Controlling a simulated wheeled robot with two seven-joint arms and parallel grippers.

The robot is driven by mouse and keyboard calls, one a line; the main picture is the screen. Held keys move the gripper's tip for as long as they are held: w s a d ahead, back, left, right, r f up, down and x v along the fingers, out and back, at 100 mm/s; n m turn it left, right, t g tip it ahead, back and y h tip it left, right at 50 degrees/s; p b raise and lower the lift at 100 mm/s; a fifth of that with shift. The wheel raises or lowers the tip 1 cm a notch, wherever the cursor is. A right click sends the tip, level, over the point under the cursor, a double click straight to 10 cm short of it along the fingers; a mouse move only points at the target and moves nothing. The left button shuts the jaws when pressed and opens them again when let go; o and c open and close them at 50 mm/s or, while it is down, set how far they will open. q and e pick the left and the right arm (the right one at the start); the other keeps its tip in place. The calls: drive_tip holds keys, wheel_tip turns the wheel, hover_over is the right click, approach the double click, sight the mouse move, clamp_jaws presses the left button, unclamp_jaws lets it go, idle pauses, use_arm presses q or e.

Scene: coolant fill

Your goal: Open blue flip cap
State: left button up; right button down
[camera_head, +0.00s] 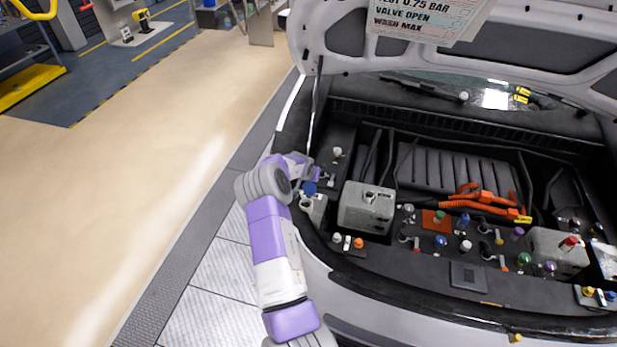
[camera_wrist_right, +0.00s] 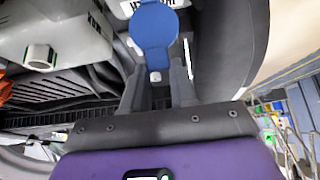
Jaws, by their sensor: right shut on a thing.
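The blue flip cap (camera_head: 309,188) is at the left edge of the engine bay, on a small pale reservoir (camera_head: 317,210). A pale round neck shows just in front of the cap, and the cap looks tilted up from it; the exact angle is hard to tell. In the right wrist view the blue cap (camera_wrist_right: 153,25) is a round disc with a narrower tab towards me. My right gripper (camera_head: 312,172) is just behind the cap. Its fingers (camera_wrist_right: 156,85) are shut on the tab end of the cap. My left gripper is not in view.
A grey tank (camera_head: 366,207) stands close to the right of the cap. Several small coloured caps and orange cables (camera_head: 480,198) lie further right. The hood strut (camera_head: 316,105) rises behind the gripper. Open floor (camera_head: 130,190) lies to the left of the car.

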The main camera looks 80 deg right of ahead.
drive_tip(key=shift+s+d+r, duration=0.1)
drive_tip(key=shift+d+r, duration=0.2)
drive_tip(key=shift+r, duration=0.05)
drive_tip(key=c, duration=1.3)
unclamp_jaws()
drive_tip(key=o, duration=0.4)
drive_tip(key=shift+f, duration=0.2)
drive_tip(key=shift+a, duration=0.1)
drive_tip(key=v, duration=0.7)
drive_tip(key=shift+a+r, duration=0.2)
